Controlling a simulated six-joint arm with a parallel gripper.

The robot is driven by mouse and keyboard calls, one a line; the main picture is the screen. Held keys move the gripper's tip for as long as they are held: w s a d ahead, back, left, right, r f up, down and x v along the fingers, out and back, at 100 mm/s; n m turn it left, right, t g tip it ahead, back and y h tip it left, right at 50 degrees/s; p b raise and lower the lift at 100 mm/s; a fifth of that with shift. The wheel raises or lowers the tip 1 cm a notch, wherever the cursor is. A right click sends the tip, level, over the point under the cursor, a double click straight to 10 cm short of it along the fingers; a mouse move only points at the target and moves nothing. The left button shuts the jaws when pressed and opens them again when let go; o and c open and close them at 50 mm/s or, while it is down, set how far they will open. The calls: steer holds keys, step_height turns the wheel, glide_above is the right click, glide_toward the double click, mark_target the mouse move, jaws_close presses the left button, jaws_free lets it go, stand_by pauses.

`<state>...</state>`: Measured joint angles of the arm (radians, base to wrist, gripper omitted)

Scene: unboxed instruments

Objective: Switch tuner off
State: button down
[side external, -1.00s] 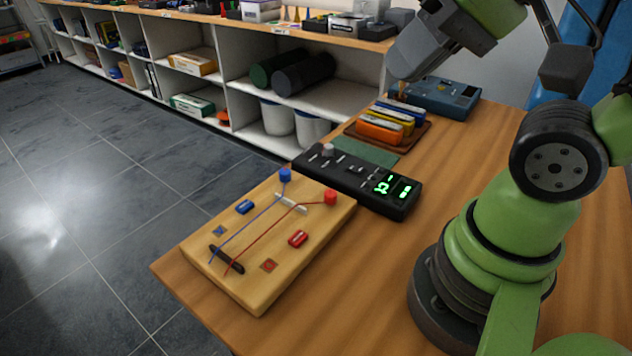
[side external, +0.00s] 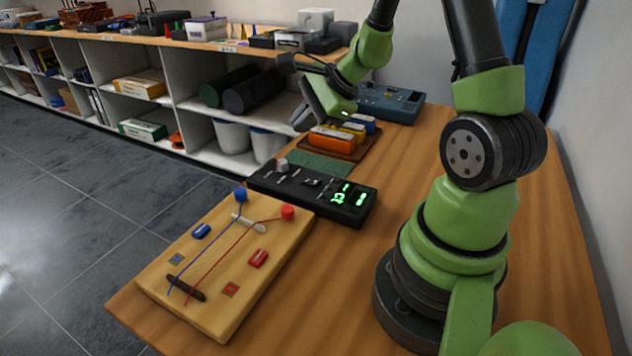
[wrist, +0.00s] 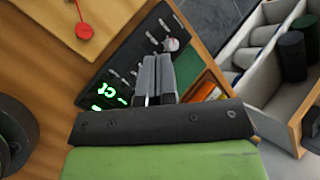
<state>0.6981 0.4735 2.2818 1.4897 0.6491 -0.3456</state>
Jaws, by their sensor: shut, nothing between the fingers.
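The tuner appears to be the black box (side external: 300,183) with lit green digits (side external: 348,195) at its right end. A grey knob (side external: 282,164) stands at its far left end, with small switches or sliders along the top. In the wrist view the tuner (wrist: 125,58) runs diagonally, its green digits (wrist: 106,95) at lower left and the pale knob (wrist: 170,45) near the fingertips. My gripper (side external: 300,122) is shut and empty. It is raised, beyond the tuner on the side of the coloured cases. In the wrist view its fingers (wrist: 157,58) overlap the tuner and hide part of it.
A wooden board (side external: 225,265) with red and blue wires lies in front of the tuner. Behind it are a green mat (side external: 318,164), a brown tray (side external: 362,152) with coloured cases, and a blue-grey box (side external: 392,104). A shelf (side external: 190,100) stands beyond the table.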

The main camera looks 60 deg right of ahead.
mark_target(314, 183)
steer(key=shift+s+d+f+m, duration=0.15)
steer(key=shift+d+f+m, duration=0.45)
steer(key=shift+d+f, duration=0.15)
steer(key=shift+a+f, duration=0.1)
steer(key=shift+f, duration=0.05)
steer(key=shift+s+f, duration=0.15)
steer(key=shift+f, duration=1.25)
steer(key=shift+s+f, duration=0.2)
steer(key=shift+f, duration=1.25)
steer(key=shift+s+f, duration=0.15)
steer(key=shift+f, duration=1.25)
steer(key=shift+f, duration=0.1)
steer(key=shift+f, duration=0.3)
steer(key=shift+s+f, duration=0.1)
steer(key=shift+f, duration=0.15)
steer(key=shift+r, duration=0.1)
steer(key=shift+r, duration=0.6)
